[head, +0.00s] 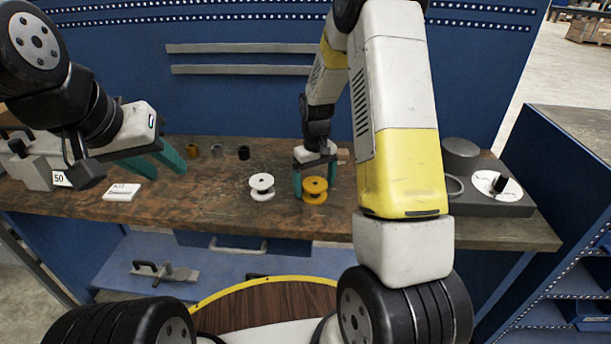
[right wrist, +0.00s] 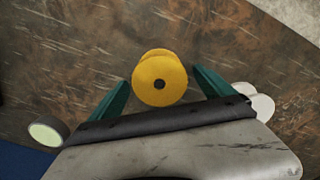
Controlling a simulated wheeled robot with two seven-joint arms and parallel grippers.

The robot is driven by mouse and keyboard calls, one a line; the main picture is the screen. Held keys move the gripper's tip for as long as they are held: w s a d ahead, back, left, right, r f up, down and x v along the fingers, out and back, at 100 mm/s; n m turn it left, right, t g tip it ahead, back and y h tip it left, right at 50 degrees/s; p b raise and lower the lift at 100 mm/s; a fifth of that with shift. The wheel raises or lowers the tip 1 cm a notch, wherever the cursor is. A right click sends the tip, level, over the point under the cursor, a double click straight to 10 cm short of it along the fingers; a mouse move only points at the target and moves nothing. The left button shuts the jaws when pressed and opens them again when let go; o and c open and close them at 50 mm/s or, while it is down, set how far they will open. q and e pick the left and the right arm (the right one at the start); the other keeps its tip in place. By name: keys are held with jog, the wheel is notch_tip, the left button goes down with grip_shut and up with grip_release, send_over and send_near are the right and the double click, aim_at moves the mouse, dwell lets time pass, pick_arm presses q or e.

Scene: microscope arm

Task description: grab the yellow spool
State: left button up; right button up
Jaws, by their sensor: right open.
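The yellow spool (head: 314,190) stands upright on the brown workbench (head: 215,215), to the right of a white spool (head: 262,187). My right gripper (head: 315,188) is open and points down, with its green fingers at the yellow spool. In the right wrist view, the yellow spool (right wrist: 159,78) lies between and slightly beyond the two fingertips (right wrist: 160,78), with a gap on each side. Whether the fingers are fully down at its height is unclear. My left gripper (head: 160,164) is open and empty over the left part of the bench.
A white label card (head: 122,192) lies at left. A grey device with a dial (head: 490,190) sits at right. The bench front between the card and the white spool is clear.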

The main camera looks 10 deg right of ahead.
jog(key=shift+f, duration=0.1)
jog(key=shift+c, duration=0.2)
jog(key=c, duration=1.4)
jog(key=shift+c, duration=0.3)
